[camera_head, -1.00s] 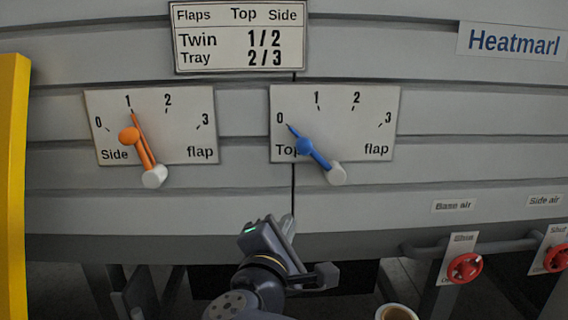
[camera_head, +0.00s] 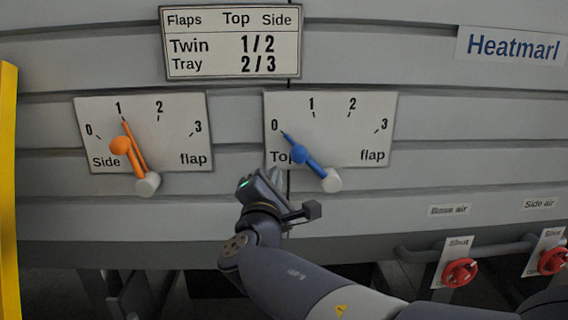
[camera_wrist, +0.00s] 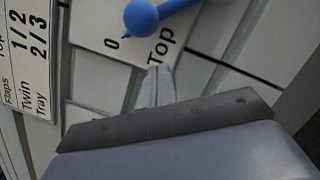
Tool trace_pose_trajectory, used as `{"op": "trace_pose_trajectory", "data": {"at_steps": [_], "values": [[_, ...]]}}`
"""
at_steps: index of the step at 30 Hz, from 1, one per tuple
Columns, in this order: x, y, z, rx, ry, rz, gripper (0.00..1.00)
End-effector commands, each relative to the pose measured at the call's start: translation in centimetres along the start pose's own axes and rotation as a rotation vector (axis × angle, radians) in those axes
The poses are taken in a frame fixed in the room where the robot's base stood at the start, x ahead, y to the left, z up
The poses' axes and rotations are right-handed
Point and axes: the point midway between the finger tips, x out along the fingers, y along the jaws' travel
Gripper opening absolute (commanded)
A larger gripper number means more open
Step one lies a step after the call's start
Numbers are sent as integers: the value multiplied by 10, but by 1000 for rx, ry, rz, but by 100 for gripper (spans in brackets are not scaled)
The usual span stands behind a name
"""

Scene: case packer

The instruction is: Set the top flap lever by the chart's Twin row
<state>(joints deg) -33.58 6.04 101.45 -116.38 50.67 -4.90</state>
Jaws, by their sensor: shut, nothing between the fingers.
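The chart (camera_head: 231,42) on the grey panel reads Twin: Top 1, Side 2, and Tray: Top 2, Side 3. The top flap dial plate (camera_head: 350,140) carries a blue lever (camera_head: 316,168) with a ball knob and a white hub; its tip points at 0. My gripper (camera_head: 277,175) is shut and empty, just below and left of the blue lever, apart from it as far as I can tell. In the wrist view the blue lever (camera_wrist: 141,17) is at the top, above the shut fingertips (camera_wrist: 158,75).
The side flap dial plate (camera_head: 185,130) is to the left, its orange lever (camera_head: 134,152) pointing at 1. Red valve handles (camera_head: 460,272) and a pipe are at the lower right. A yellow post (camera_head: 9,190) stands at the far left.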

Motion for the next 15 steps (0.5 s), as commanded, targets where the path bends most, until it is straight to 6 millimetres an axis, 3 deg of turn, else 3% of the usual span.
{"op": "trace_pose_trajectory", "data": {"at_steps": [4, 15], "values": [[4, 2, 19, -1, -2, 0, 0], [5, 0, 24, 0, 0, 1, 0]]}}
